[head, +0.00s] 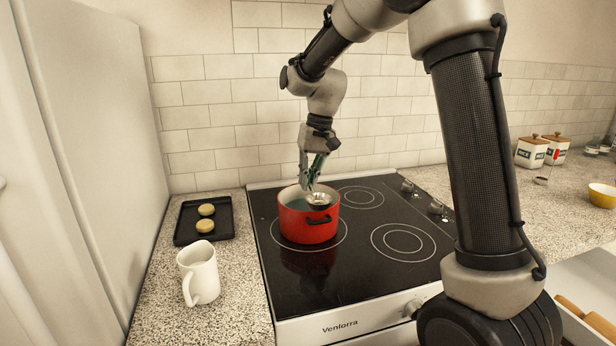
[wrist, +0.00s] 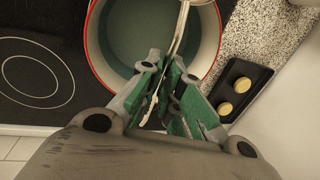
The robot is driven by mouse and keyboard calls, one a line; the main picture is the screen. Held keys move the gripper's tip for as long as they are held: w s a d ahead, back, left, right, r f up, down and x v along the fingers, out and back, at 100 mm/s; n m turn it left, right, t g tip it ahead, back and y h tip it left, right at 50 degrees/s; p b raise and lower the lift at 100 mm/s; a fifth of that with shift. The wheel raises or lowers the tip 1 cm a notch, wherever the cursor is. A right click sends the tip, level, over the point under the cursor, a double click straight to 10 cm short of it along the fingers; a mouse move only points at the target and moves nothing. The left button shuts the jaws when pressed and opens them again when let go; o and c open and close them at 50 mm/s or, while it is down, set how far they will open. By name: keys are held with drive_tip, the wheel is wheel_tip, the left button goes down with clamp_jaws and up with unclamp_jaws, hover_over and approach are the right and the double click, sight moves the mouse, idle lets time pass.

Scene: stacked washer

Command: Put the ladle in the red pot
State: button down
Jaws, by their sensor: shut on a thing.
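The red pot (head: 309,228) stands on the left front burner of the stove, with a pale inside. In the wrist view the pot's rim (wrist: 91,50) and its open inside lie below my gripper. My gripper (head: 309,178) is above the pot, pointing down. In the wrist view its green-padded fingers (wrist: 166,72) are shut on the handle of the ladle (wrist: 180,30). The ladle's metal bowl (head: 319,199) shows at the pot's opening in the head view. I cannot tell whether it touches the pot. In the wrist view the bowl is mostly cut off at the top edge.
The black stove top (head: 350,275) has free burners behind and to the right. A dark tray (head: 190,224) with two round pale items and a white pitcher (head: 199,275) are on the left counter. Canisters (head: 531,152) and a yellow bowl (head: 602,195) are far right.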

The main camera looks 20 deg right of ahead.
drive_tip(key=shift+f, duration=0.15)
drive_tip(key=c, duration=1.6)
unclamp_jaws()
wheel_tip(320, 180, up, 12)
drive_tip(key=d, duration=0.2)
drive_tip(key=s+d+r+t, duration=0.1)
drive_tip(key=s+d+r, duration=0.2)
drive_tip(key=s+d, duration=0.35)
drive_tip(key=s+d+f+t, duration=0.1)
drive_tip(key=s+d+f, duration=0.1)
drive_tip(key=s, duration=0.5)
drive_tip(key=s+d+f+t+h, duration=0.1)
drive_tip(key=s+d+f, duration=0.1)
drive_tip(key=s, duration=0.6)
drive_tip(key=s+d+f+t+h, duration=0.1)
drive_tip(key=s+f, duration=0.3)
drive_tip(key=s, duration=0.4)
drive_tip(key=shift+d, duration=0.85)
